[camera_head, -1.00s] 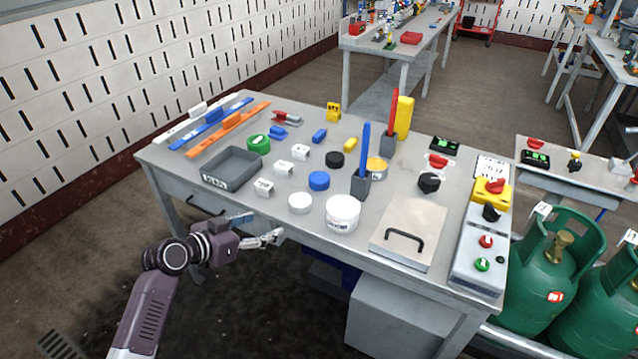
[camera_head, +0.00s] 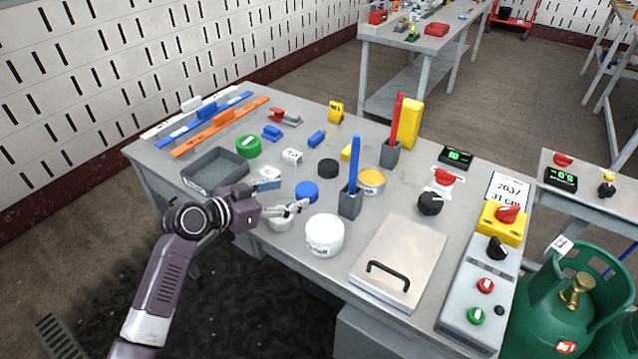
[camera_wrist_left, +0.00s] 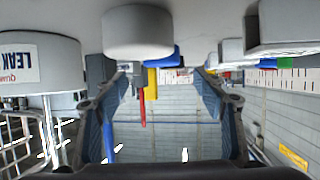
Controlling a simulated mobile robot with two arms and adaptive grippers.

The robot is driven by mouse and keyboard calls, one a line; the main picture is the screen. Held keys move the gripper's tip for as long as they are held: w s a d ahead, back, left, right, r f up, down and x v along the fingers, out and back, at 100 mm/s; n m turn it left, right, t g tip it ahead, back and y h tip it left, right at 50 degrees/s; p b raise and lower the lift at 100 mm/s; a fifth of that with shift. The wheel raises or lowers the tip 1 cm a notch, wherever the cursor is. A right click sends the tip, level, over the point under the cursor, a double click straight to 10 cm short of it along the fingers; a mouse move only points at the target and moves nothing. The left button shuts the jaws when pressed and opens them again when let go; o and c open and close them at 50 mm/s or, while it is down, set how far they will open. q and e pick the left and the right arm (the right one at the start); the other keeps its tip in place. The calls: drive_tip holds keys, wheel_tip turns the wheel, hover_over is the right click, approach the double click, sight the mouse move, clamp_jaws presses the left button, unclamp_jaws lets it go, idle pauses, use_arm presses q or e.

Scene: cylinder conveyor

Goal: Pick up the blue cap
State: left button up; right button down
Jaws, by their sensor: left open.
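The blue cap (camera_head: 307,191), a short round disc, lies on the grey table behind the white cap and left of the blue upright rod. In the left wrist view, which is upside down, a part of the blue cap (camera_wrist_left: 166,58) shows beyond the white cap. My left gripper (camera_head: 284,197) is over the table's front part, just short of the blue cap and left of it, fingers apart and empty. Its open fingers (camera_wrist_left: 163,79) also show in the wrist view with nothing between them. My right gripper is not in view.
The white cap (camera_head: 281,224) sits below my left fingers, partly hidden. A white jar (camera_head: 325,236) stands right of it. The blue rod's holder (camera_head: 350,203), a black cap (camera_head: 328,168) and a grey tray (camera_head: 205,180) are nearby. A metal lid with handle (camera_head: 405,255) lies right.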

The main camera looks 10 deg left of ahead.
sight(305, 190)
use_arm(q)
drive_tip(key=shift+w+d+f, duration=0.15)
drive_tip(key=shift+w+d, duration=0.1)
drive_tip(key=shift+w, duration=0.15)
drive_tip(key=shift+w+d+f, duration=0.1)
drive_tip(key=shift+w+d, duration=0.05)
drive_tip(key=shift+w, duration=0.15)
drive_tip(key=shift+w+d+f, duration=0.2)
drive_tip(key=shift+w+f, duration=0.05)
drive_tip(key=shift+w, duration=0.2)
drive_tip(key=p+x, duration=0.1)
drive_tip(key=x, duration=0.2)
drive_tip(key=shift+w+f, duration=0.15)
drive_tip(key=shift+w+d+f, duration=0.15)
drive_tip(key=shift+w+f, duration=0.05)
drive_tip(key=shift+w, duration=0.1)
drive_tip(key=shift+w+d+f, duration=0.1)
drive_tip(key=shift+w, duration=0.1)
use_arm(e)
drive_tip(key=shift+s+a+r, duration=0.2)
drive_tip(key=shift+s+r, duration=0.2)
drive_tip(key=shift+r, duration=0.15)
use_arm(q)
drive_tip(key=c, duration=1)
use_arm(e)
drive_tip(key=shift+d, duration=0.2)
